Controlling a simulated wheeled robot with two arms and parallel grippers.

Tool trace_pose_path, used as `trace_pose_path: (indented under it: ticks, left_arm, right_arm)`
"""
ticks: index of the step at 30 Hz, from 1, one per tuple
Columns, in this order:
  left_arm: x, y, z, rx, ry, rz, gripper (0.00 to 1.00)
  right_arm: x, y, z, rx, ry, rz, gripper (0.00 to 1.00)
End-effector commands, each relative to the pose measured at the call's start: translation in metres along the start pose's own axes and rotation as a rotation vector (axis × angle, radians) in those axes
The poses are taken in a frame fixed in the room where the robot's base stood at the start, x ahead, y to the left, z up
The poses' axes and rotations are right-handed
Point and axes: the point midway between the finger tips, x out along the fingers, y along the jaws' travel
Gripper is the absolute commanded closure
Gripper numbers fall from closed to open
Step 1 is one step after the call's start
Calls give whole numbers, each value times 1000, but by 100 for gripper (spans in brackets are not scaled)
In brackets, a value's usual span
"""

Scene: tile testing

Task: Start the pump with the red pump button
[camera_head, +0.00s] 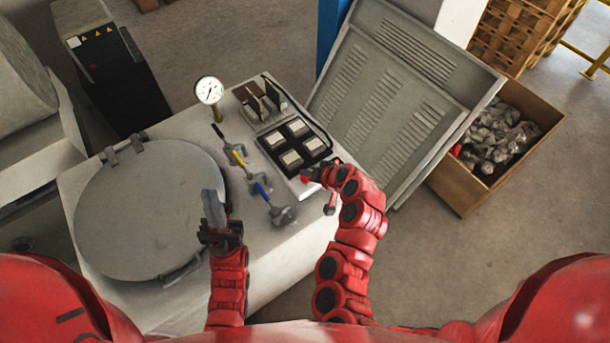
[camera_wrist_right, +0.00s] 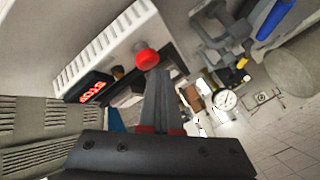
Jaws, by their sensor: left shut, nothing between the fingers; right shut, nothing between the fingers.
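The red pump button (camera_wrist_right: 147,58) is a round cap on the light panel of a small box in the right wrist view. My right gripper (camera_wrist_right: 160,85) is shut and empty, its fingertips just below and right of the button in that picture; I cannot tell whether they touch it. In the head view my right gripper (camera_head: 313,174) is at the front edge of the machine top, and the button is hard to make out there. My left gripper (camera_head: 213,208) is shut and empty, above the machine beside the round lid.
The machine top has a round grey lid (camera_head: 150,210), a dial gauge (camera_head: 209,90), valves with yellow (camera_head: 238,158) and blue (camera_head: 262,190) handles, and a tray of square tiles (camera_head: 290,158). A red digital display (camera_wrist_right: 92,92) is near the button. A wooden crate (camera_head: 455,190) stands right.

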Motion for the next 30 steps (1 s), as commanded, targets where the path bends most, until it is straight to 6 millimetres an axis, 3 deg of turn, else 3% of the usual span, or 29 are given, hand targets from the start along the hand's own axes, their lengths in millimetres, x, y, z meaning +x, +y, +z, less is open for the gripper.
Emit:
trace_pose_path:
  ticks: [30]
  left_arm:
    - [-8,0,1,0,0,0,100]
  right_arm:
    - [6,4,5,0,0,-1,100]
